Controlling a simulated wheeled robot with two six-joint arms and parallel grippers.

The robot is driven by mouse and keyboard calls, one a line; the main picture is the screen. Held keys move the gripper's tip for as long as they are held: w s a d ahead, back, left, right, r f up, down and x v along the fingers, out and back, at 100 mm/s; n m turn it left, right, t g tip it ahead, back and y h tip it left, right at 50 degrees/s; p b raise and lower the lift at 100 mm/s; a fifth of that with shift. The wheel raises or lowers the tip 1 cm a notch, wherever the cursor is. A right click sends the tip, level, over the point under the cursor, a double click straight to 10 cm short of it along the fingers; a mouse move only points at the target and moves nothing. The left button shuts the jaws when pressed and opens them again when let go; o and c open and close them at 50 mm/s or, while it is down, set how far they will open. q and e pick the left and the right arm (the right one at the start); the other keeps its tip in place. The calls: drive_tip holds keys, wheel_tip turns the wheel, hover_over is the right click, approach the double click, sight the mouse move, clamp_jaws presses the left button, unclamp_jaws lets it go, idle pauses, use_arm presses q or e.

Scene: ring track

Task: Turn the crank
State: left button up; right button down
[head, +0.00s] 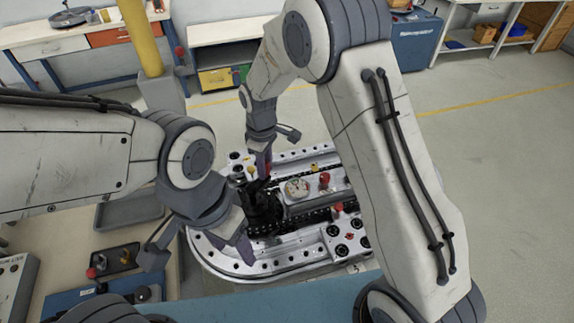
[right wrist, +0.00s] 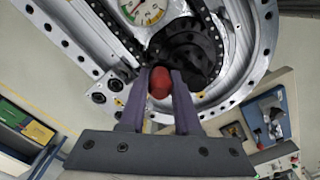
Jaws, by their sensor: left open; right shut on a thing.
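The crank's red knob (right wrist: 160,82) sits between the fingers of my right gripper (right wrist: 158,74) in the right wrist view. The black crank hub (right wrist: 188,50) lies just beyond it, on the silver ring track. In the head view my right gripper (head: 265,166) reaches down from above to the left end of the track, where the black crank (head: 262,208) stands; its fingers partly hide the knob. My left gripper (head: 203,254) is open and empty, low at the near left rim of the track. Its right finger overlaps the rim in the picture; I cannot tell whether they touch.
A tray with small knobs (head: 115,261) lies on the bench at left. A yellow post (head: 142,38) stands behind. Open floor lies to the right.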

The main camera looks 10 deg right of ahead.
drive_tip(key=shift+w+r, duration=0.1)
drive_tip(key=shift+w, duration=0.05)
drive_tip(key=c, duration=0.6)
unclamp_jaws()
drive_tip(key=shift+a+r, duration=0.1)
drive_tip(key=shift+r, duration=0.25)
wheel_tip(320, 180, up, 10)
drive_tip(key=b, duration=0.2)
drive_tip(key=shift+f+b, duration=0.15)
drive_tip(key=shift+b, duration=0.15)
